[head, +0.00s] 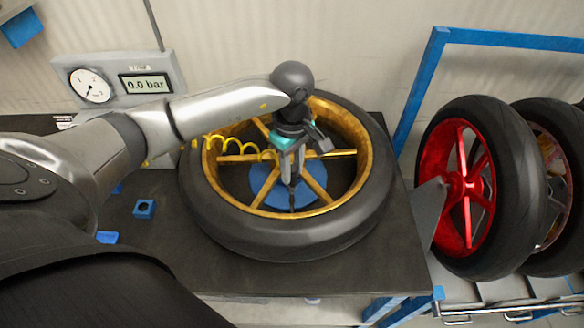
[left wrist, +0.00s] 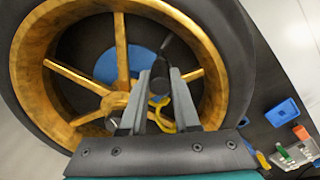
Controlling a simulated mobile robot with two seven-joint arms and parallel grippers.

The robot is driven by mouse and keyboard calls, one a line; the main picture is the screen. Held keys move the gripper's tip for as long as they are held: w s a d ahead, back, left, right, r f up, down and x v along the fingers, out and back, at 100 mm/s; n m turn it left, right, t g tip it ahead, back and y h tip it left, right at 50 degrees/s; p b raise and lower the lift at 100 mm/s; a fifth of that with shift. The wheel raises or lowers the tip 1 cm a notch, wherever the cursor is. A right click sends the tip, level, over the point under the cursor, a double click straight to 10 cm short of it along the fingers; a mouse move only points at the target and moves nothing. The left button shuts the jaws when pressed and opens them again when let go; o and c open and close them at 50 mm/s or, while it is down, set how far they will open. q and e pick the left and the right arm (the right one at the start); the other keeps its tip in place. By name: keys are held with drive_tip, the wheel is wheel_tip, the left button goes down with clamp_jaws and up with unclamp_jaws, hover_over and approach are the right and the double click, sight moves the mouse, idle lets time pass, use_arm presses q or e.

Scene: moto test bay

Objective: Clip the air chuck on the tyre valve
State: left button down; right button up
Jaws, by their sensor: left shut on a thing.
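The tyre (head: 330,235) lies flat on the dark bench, with a gold spoked rim (head: 365,150) and a blue disc under its middle. My left gripper (head: 291,180) points down over the rim's opening and is shut on the dark air chuck (head: 292,200). In the left wrist view the air chuck (left wrist: 160,78) sits between the fingertips of the left gripper (left wrist: 158,72), with its thin dark end over the spokes. A yellow coiled hose (head: 230,148) runs toward the gripper. I cannot make out the tyre valve for certain. My right gripper is not in view.
A gauge box (head: 165,70) reading 0.0 bar stands at the bench's back left. A small blue block (head: 144,208) with a hole lies left of the tyre. A rack (head: 425,80) with a red-rimmed wheel (head: 465,185) and another wheel stands right of the bench.

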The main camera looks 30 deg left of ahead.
use_arm(q)
drive_tip(key=shift+f+b, duration=0.85)
drive_tip(key=shift+b, duration=0.05)
idle(2.3)
drive_tip(key=shift+c, duration=0.8)
unclamp_jaws()
drive_tip(key=shift+r+p, duration=2.2)
drive_tip(key=shift+r, duration=1.35)
drive_tip(key=shift+s+f, duration=0.1)
